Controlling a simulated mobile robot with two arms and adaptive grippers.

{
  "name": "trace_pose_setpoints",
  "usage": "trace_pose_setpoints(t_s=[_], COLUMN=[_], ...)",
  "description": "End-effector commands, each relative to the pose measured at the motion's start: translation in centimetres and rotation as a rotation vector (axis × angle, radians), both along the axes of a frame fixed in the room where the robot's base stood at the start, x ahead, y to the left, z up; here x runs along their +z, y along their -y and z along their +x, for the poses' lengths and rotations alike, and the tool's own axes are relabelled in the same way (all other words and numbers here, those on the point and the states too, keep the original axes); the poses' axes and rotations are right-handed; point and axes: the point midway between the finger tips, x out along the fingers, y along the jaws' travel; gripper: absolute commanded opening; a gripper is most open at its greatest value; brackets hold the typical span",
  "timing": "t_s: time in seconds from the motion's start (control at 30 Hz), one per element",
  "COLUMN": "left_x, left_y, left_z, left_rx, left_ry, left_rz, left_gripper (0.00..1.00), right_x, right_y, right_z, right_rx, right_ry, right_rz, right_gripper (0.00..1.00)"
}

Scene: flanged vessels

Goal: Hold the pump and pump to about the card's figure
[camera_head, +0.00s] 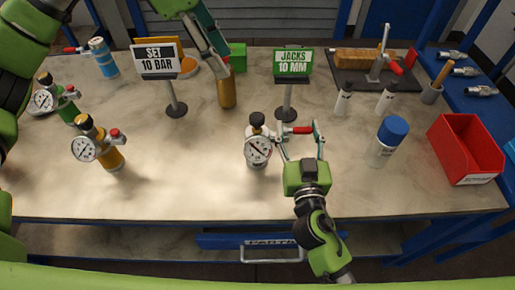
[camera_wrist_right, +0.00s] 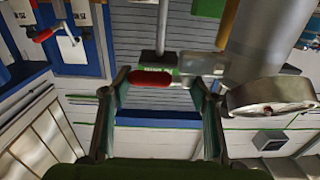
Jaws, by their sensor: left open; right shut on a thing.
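The silver pump (camera_head: 257,150) stands upright at the table's middle, with a black knob on top and a round white dial facing me. Its dark needle shows, but I cannot read its figure. Its red handle (camera_head: 301,130) sticks out to the right; it also shows in the right wrist view (camera_wrist_right: 152,79). My right gripper (camera_head: 303,142) is shut on the red handle. My left gripper (camera_head: 220,66) is open at the back, close to a brass-coloured cylinder (camera_head: 227,94); I cannot tell whether they touch. A card (camera_head: 156,59) on a stand reads "SET 10 BAR".
A green card (camera_head: 293,63) reads "JACKS 10 MM". Two more gauged pumps, yellow (camera_head: 110,157) and green (camera_head: 67,108), stand left. A blue-capped bottle (camera_head: 387,143), white bottles (camera_head: 343,99) and a red bin (camera_head: 463,148) stand right. The table's front middle is clear.

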Motion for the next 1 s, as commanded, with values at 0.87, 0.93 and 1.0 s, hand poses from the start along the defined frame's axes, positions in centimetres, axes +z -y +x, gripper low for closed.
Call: trace_pose_setpoints(t_s=[0.87,0.93,1.0], left_x=[0.7,0.7,0.7], left_y=[-0.3,-0.3,-0.3], left_z=[0.0,0.0,0.0], left_rx=[0.001,0.001,0.001], left_ry=[-0.001,-0.001,-0.001], left_rz=[0.000,0.000,0.000], left_gripper=[0.42,0.42,0.42], right_x=[-0.1,-0.1,-0.2], right_y=[0.0,0.0,0.1], right_z=[-0.4,-1.0,-1.9], right_rx=[0.000,0.000,0.000], right_ry=[-0.001,-0.003,-0.003], right_rz=[0.001,0.002,0.003], right_gripper=[0.74,0.74,0.74])
